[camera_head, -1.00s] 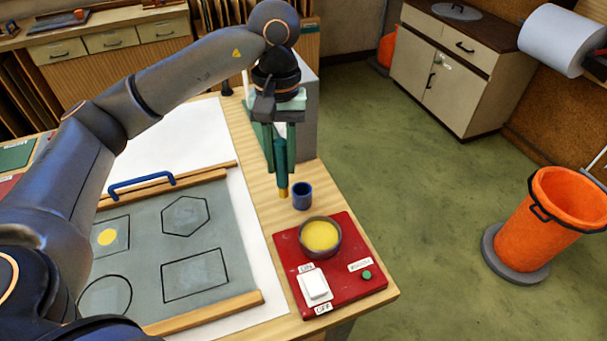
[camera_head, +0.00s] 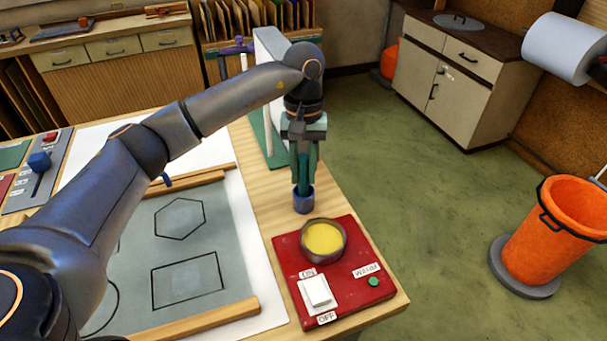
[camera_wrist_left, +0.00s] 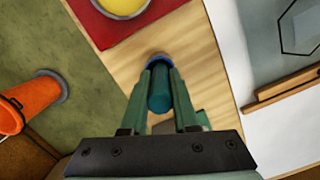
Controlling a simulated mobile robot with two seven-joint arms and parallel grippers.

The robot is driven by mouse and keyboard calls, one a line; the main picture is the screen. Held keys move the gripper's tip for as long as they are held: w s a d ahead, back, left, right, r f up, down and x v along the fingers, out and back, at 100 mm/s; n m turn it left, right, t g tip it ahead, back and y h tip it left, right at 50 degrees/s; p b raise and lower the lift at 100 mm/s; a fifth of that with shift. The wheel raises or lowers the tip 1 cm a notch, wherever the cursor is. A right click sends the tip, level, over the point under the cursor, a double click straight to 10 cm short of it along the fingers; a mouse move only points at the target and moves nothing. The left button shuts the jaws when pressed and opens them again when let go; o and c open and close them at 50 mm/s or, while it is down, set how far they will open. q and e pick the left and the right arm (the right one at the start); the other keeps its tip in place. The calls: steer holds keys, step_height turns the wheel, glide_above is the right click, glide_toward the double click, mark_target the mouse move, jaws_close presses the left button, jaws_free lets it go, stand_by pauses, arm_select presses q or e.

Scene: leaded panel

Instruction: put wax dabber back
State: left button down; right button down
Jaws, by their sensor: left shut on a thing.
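My left gripper (camera_head: 303,168) points down above the small blue cup (camera_head: 303,203) on the wooden bench. It is shut on the wax dabber, whose teal handle (camera_wrist_left: 159,92) shows between the fingers in the left wrist view. The dabber stands upright, and its lower end is hidden in or behind the cup. Only the cup's blue rim (camera_wrist_left: 160,57) shows in the wrist view. How deep the tip sits I cannot tell. My right gripper is not in view.
A red warmer base (camera_head: 345,287) with a pot of yellow wax (camera_head: 324,238) and a white switch (camera_head: 317,291) is just in front of the cup. The grey panel (camera_head: 185,245) with wooden strips lies left. The bench edge is close on the right.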

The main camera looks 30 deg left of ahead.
arm_select(q)
steer(key=shift+r, duration=0.15)
steer(key=c, duration=0.7)
jaws_free()
steer(key=shift+f, duration=0.2)
steer(key=r, duration=0.4)
steer(key=w+r, duration=0.1)
steer(key=r, duration=0.7)
steer(key=shift+w+a+r+p, duration=0.15)
steer(key=shift+w+a+p, duration=0.05)
steer(key=shift+a+p, duration=0.15)
